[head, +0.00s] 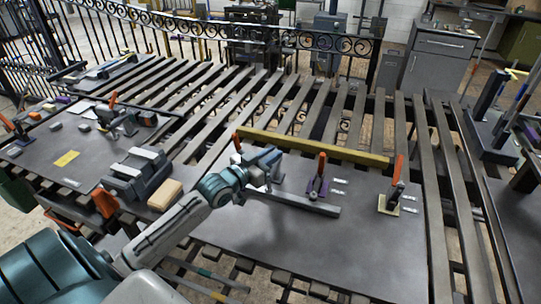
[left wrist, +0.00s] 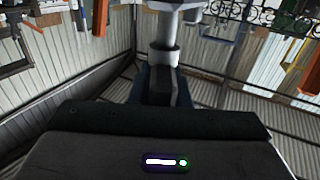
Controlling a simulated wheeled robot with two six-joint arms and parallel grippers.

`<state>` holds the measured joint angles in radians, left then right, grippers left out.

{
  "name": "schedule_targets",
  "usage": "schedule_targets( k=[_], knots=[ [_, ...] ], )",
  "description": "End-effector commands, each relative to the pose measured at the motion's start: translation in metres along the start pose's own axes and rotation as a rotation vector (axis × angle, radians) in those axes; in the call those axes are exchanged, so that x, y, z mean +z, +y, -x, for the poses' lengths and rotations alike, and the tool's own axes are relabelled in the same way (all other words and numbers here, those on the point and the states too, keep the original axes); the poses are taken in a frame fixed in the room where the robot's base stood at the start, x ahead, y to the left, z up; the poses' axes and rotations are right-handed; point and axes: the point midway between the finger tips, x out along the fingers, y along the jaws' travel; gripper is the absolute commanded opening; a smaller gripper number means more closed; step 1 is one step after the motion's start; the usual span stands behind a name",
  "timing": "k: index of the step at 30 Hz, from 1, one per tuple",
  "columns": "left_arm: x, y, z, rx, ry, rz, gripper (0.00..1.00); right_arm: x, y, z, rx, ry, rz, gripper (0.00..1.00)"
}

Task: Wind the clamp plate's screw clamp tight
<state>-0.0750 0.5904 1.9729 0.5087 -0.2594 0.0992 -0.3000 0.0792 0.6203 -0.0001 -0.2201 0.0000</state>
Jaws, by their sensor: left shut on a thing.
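The clamp plate (head: 330,255) is a wide dark steel plate lying on the slatted bench. My left gripper (head: 272,168) is low over its left part, behind a grey bar (head: 315,207) lying across the plate. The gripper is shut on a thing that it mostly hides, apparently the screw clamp. In the left wrist view, my left gripper's dark jaws (left wrist: 160,88) meet at a grey upright post with a round collar (left wrist: 160,50), apparently part of the screw clamp. The screw's tightness cannot be told. My right gripper is not in view.
Toggle clamps with orange handles stand on the plate, a purple-based one (head: 318,186) and a yellow-based one (head: 390,203). A yellow bar (head: 315,146) runs along the back. The plate's front is clear.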

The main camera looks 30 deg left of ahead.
Motion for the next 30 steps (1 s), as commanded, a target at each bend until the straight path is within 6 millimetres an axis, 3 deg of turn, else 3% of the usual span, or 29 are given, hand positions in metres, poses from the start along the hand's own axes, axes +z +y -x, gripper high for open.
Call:
schedule_targets(
  k=[1, 3, 4, 17, 21, 30],
  knots=[
    [0.000, 0.000, 0.000, 0.000, 0.000, 0.000, 0.22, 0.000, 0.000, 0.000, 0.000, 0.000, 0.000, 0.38],
    [0.000, 0.000, 0.000, 0.000, 0.000, 0.000, 0.36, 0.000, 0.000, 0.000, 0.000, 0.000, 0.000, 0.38],
    [0.000, 0.000, 0.000, 0.000, 0.000, 0.000, 0.38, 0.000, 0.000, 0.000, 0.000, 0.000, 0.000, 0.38],
    [-0.001, -0.001, 0.009, -0.003, -0.003, -0.003, 0.38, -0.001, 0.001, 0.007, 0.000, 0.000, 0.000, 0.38],
    [-0.003, 0.000, 0.028, 0.001, -0.005, -0.004, 0.38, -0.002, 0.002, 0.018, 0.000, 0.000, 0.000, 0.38],
    [-0.007, 0.000, 0.057, -0.001, -0.003, 0.002, 0.38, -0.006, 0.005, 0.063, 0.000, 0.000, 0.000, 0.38]
  ],
)
